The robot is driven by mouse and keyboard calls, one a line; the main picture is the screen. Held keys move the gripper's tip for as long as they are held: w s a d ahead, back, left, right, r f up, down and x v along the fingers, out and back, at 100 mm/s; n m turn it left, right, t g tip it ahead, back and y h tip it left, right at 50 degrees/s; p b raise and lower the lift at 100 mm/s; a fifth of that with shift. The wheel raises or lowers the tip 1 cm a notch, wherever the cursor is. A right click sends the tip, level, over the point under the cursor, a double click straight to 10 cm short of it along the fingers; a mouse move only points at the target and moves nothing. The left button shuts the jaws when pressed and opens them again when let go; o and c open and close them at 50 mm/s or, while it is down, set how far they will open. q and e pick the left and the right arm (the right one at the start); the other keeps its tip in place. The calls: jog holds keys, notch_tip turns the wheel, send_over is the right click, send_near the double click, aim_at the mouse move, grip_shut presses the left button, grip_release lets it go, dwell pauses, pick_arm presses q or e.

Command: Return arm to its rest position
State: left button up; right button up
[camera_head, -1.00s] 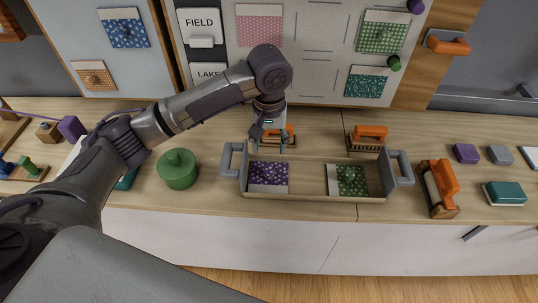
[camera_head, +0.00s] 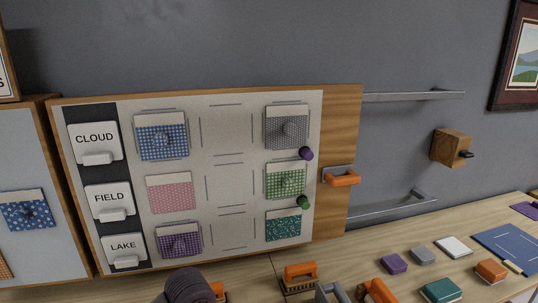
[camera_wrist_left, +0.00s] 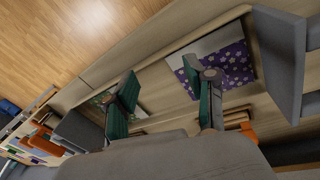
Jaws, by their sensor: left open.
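My left gripper (camera_wrist_left: 168,82) shows in the left wrist view with its two teal-padded fingers apart and nothing between them. Beyond the fingers is the wooden tray (camera_wrist_left: 150,70) with grey end handles. A purple flowered swatch (camera_wrist_left: 232,68) lies in it at the right, and a green swatch (camera_wrist_left: 105,98), partly hidden by a finger, lies at the left. In the head view only a dark rounded part of my left arm (camera_head: 187,286) shows at the bottom edge; the gripper is out of that frame. My right gripper is in neither view.
A board (camera_head: 225,150) with CLOUD, FIELD and LAKE cards and several swatches stands behind the counter. Orange-handled tools (camera_head: 300,275) and small blocks (camera_head: 394,263) are on the counter. Wall rails (camera_head: 412,97) and a wooden wall block (camera_head: 451,148) are at right.

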pick_arm(q)
jog(key=s+d+f+m+t+h, duration=0.2)
jog(key=s+f, duration=0.3)
jog(key=s, duration=0.3)
jog(key=s+a+f+y, duration=0.2)
jog(key=s+a+y, duration=0.1)
jog(key=s+a, duration=0.85)
notch_tip(320, 180, down, 25)
jog(key=s, duration=0.1)
jog(key=s+a+f+g, duration=0.1)
jog(key=s+a+f, duration=0.2)
jog(key=s+f, duration=1.4)
jog(key=shift+s+a+f+g+y, duration=0.15)
jog(key=shift+f+g+y, duration=0.05)
jog(key=shift+g+y, duration=0.2)
